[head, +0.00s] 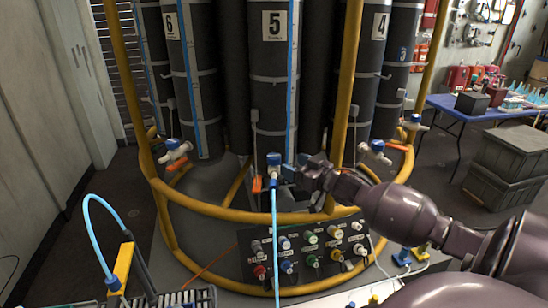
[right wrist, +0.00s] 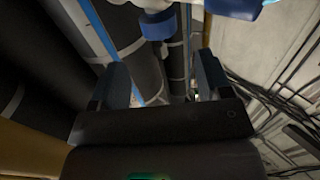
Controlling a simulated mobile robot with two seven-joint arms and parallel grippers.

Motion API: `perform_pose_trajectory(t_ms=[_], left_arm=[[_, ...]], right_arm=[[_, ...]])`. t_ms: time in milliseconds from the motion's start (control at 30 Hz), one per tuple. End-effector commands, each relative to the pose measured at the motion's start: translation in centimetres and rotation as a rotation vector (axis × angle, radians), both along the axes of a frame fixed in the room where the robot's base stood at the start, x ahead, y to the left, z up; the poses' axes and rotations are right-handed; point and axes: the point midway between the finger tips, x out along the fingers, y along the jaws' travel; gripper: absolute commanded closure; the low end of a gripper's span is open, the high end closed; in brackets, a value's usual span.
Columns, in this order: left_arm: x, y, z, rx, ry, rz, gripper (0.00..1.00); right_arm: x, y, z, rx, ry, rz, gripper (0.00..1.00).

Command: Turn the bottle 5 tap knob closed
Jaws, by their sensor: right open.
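Bottle 5 (head: 268,60) is the dark upright cylinder in the middle of the head view, with a white label reading 5. Its tap knob (head: 274,158) is blue, low on the bottle's front, with a blue hose hanging below. My right gripper (head: 292,170) is just right of this tap, its fingers partly hidden by its own body. In the right wrist view the gripper (right wrist: 160,82) is open, with nothing between its fingers. A blue and white tap part (right wrist: 158,24) shows beyond the fingertips at the top edge, partly cut off. My left gripper is out of view.
A yellow rail (head: 235,212) curves around the bottles, with a yellow upright post (head: 346,90) right of bottle 5. A panel of coloured knobs (head: 305,250) sits below. Other taps (head: 375,150) stand to either side. A blue table (head: 490,110) is at the right.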

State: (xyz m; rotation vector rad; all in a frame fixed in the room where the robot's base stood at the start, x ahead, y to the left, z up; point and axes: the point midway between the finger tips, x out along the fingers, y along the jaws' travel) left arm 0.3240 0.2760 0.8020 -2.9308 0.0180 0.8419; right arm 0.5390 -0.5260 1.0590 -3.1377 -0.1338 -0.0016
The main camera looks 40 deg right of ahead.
Motion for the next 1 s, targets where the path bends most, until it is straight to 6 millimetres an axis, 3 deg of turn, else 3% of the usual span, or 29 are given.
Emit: perform_pose_trajectory(t_ms=[500,700,1000], left_arm=[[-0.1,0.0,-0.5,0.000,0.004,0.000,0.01],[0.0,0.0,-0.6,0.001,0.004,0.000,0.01],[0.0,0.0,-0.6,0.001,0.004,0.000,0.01]], right_arm=[[6.7,0.6,-0.1,-0.001,0.000,0.000,0.29],[7.9,0.7,-0.1,-0.001,0.002,0.000,0.29],[8.2,0.7,-0.1,-0.001,0.002,0.000,0.29]])
